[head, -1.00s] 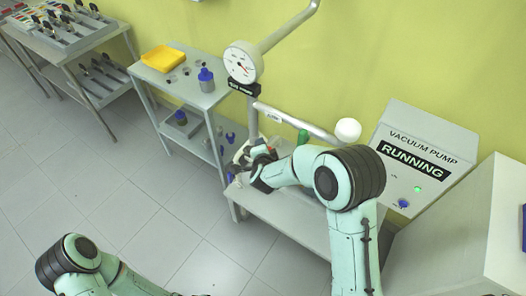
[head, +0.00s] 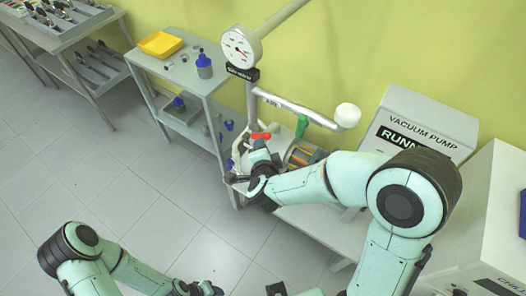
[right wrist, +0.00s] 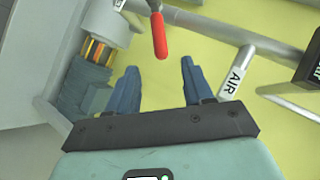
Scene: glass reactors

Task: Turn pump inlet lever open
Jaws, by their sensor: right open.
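A red-handled lever (head: 260,136) stands at the pipework below the round gauge. It also shows in the right wrist view (right wrist: 159,35), hanging down just beyond the gap between my fingertips. A green-handled lever (head: 302,125) sits to its right under the slanted pipe. I cannot tell which lever is the pump inlet one. My right gripper (head: 254,166) is just below the red lever; in the right wrist view (right wrist: 159,75) its blue fingers are apart, with nothing between them. My left gripper (head: 198,289) is low at the bottom edge, partly cut off, its jaws unclear.
The vacuum pump box (head: 425,122) stands at right, its sign partly hidden by my right arm. A pipe with an AIR label (right wrist: 236,78) crosses near the right finger. A gauge (head: 241,46) is above. A shelf cart (head: 180,72) stands left of the pipework; floor ahead is clear.

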